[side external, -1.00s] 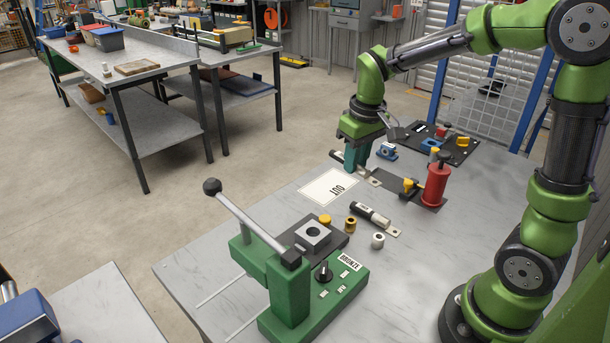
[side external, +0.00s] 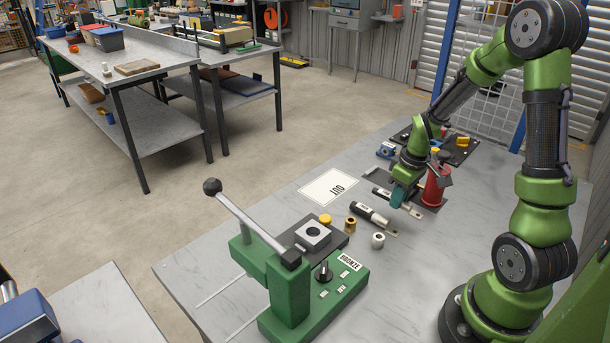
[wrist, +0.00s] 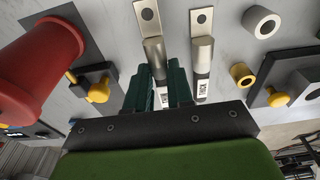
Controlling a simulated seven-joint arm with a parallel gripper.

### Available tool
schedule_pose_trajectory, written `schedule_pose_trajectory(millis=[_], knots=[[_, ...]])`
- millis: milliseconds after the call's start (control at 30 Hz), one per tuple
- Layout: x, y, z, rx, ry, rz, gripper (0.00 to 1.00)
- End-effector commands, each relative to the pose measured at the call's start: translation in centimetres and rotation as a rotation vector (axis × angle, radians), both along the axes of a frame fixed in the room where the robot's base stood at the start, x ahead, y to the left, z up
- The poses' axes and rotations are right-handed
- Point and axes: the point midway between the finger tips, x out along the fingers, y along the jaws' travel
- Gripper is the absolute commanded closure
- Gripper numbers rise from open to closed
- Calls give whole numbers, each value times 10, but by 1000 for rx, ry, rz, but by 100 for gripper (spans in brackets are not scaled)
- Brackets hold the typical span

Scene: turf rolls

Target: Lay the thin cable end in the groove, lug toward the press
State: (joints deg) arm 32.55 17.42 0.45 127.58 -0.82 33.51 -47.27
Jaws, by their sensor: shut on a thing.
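My gripper (side external: 399,198) is shut on a thin cable end (side external: 383,193) with a black sleeve and flat metal lug (side external: 415,213). In the wrist view this cable end (wrist: 153,52) lies between the teal fingers, its holed lug (wrist: 147,14) pointing up the picture. A thicker cable end (side external: 368,214) lies beside it, roughly parallel, with its lug pointing the same way; it also shows in the wrist view (wrist: 203,52). A green lever press (side external: 288,285) stands at the front left. I cannot make out a groove, nor whether the held piece touches the table.
A red cylinder (side external: 434,188) on a dark plate stands close behind my gripper. A brass bush (side external: 350,223), a steel bush (side external: 378,240) and a yellow knob (side external: 325,219) are near the press's square block (side external: 313,234). The white OUT sheet (side external: 325,188) lies clear.

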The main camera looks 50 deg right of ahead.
Motion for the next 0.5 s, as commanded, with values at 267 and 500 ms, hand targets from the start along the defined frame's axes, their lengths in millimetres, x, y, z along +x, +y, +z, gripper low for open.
schedule_pose_trajectory(millis=[267, 500], knots=[[0, 0, -31, 1, 1, -1, 100], [0, 0, -31, 0, 0, -1, 100]])
